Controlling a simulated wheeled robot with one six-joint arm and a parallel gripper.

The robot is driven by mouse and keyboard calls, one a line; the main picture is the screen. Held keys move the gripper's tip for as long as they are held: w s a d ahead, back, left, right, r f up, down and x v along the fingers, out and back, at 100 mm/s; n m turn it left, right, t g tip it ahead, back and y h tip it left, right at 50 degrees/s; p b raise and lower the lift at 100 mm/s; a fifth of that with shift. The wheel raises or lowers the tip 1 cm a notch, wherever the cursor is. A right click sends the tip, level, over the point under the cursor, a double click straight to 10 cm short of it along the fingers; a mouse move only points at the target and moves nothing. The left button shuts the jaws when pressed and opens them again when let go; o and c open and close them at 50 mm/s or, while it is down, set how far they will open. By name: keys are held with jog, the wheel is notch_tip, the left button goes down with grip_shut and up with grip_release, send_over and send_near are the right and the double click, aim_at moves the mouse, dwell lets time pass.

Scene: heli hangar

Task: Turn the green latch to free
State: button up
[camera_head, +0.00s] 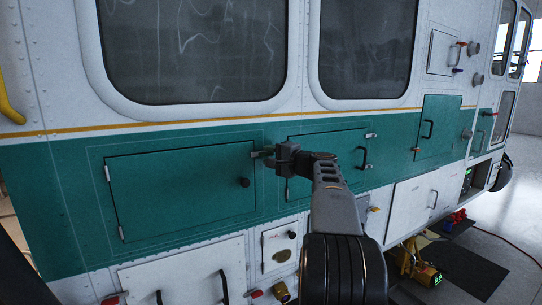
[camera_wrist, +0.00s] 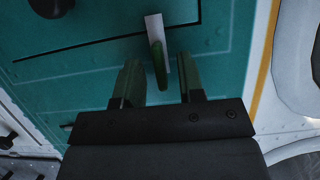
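The green latch (camera_wrist: 159,65) is a short, thin lever on a pale metal plate (camera_wrist: 153,27) at the edge of a teal door in the wrist view. My gripper (camera_wrist: 159,70) is open, with one finger on each side of the latch's lower end. I see a gap on both sides, and cannot tell how deep the latch sits between the fingers. In the head view my gripper (camera_head: 277,157) is at the upper right corner of the closed teal door (camera_head: 180,190), by the latch plate (camera_head: 258,154). There the gripper mostly hides the latch.
A round black knob (camera_head: 245,182) sticks out of the teal door. A second teal door with a black handle (camera_head: 363,158) is to the right, partly behind my arm. White lower panels (camera_head: 190,275) carry more handles. Red and yellow gear (camera_head: 424,272) lies on the floor at right.

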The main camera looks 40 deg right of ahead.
jog(key=shift+c, duration=0.3)
grip_shut()
jog(key=shift+f+b, duration=0.1)
jog(key=shift+b, duration=0.2)
jog(key=m+t+h+b, duration=0.1)
jog(key=m+h+b, duration=0.1)
jog(key=m+b, duration=0.2)
jog(key=m+t+h+b, duration=0.2)
jog(key=m+h+b, duration=0.1)
jog(key=m, duration=0.7)
jog(key=m+t+h+b, duration=0.1)
jog(key=m+h+b, duration=0.1)
jog(key=m+b, duration=0.3)
jog(key=shift+a+f+m+t, duration=0.15)
jog(key=shift+m+t, duration=0.05)
jog(key=shift+m, duration=0.6)
jog(key=shift+a+f+m+t, duration=0.15)
jog(key=shift+m+t, duration=0.05)
jog(key=shift+m, duration=0.6)
jog(key=shift+m+h, duration=0.3)
jog(key=shift+h, duration=0.1)
